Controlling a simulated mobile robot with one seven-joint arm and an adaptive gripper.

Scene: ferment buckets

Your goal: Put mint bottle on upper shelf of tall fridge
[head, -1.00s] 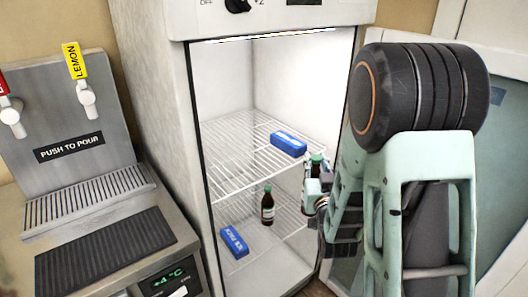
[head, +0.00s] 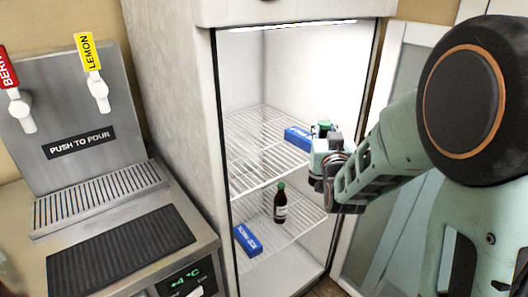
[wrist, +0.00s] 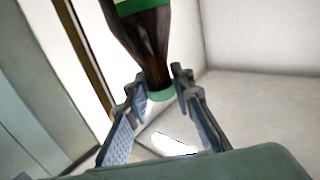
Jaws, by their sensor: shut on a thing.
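My gripper (head: 330,150) is at the open front of the tall fridge (head: 180,130), around the height of its upper shelf (head: 255,150). It is shut on a dark brown bottle with a green cap (head: 324,126). In the wrist view the bottle (wrist: 150,45) has its neck and green cap end between the two fingers (wrist: 156,88), and part of a cream and green label shows. I cannot read its name. In the head view the gripper hides most of this bottle. The upper shelf is a white wire rack.
A blue ice pack (head: 298,138) lies on the upper shelf, just left of my gripper. Another dark bottle with a green cap (head: 280,204) stands on the lower shelf, beside a second ice pack (head: 247,240). The upper shelf's left part is clear. The open door (head: 385,170) is at the right.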

